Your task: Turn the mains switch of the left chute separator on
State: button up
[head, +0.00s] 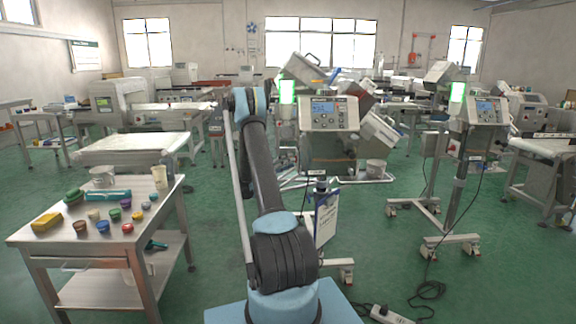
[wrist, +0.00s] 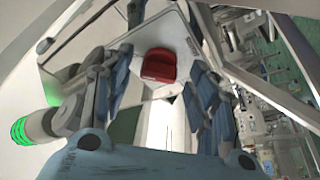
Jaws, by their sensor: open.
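The left chute separator stands in the middle of the head view, with its grey control panel (head: 328,113) and a lit green beacon (head: 287,92). A red switch (wrist: 158,65), which looks like the mains switch, sits on a pale housing in the wrist view. My gripper (wrist: 157,76) is open and empty, with one finger on either side of the red switch in the picture. I cannot tell whether it touches the switch or how far off it is. The switch's position, on or off, is not clear. In the head view my gripper is not clearly visible beside the separator.
A second separator with its own panel (head: 485,110) and green beacon (head: 458,91) stands at the right. A steel table (head: 60,240) with small tubs is at the left. A power strip (head: 390,315) and cable lie on the green floor at the front right.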

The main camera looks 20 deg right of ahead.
jog(key=v, duration=1.2)
jog(key=s+d+r+n+y, duration=0.3)
jog(key=s+r+y, duration=0.25)
jog(key=r, duration=0.35)
jog(key=s+a+r+n+t+y, duration=0.1)
jog(key=s+r+y, duration=0.1)
jog(key=s, duration=0.5)
jog(key=s+r+n+y, duration=0.1)
jog(key=s+r+y, duration=0.15)
jog(key=s, duration=0.55)
jog(key=s+a+f+n+y, duration=0.1)
jog(key=s+a+f+y, duration=0.2)
jog(key=s, duration=0.7)
jog(key=s+a+f+n+y, duration=0.1)
jog(key=s+a+f+y, duration=0.3)
jog(key=s+a, duration=0.4)
jog(key=s+a+f+n+t+y, duration=0.1)
jog(key=s+a+f+y, duration=0.3)
jog(key=s, duration=0.9)
jog(key=shift+s+a+f+n, duration=0.3)
jog(key=shift+a+f+n, duration=0.3)
jog(key=shift+a, duration=0.6)
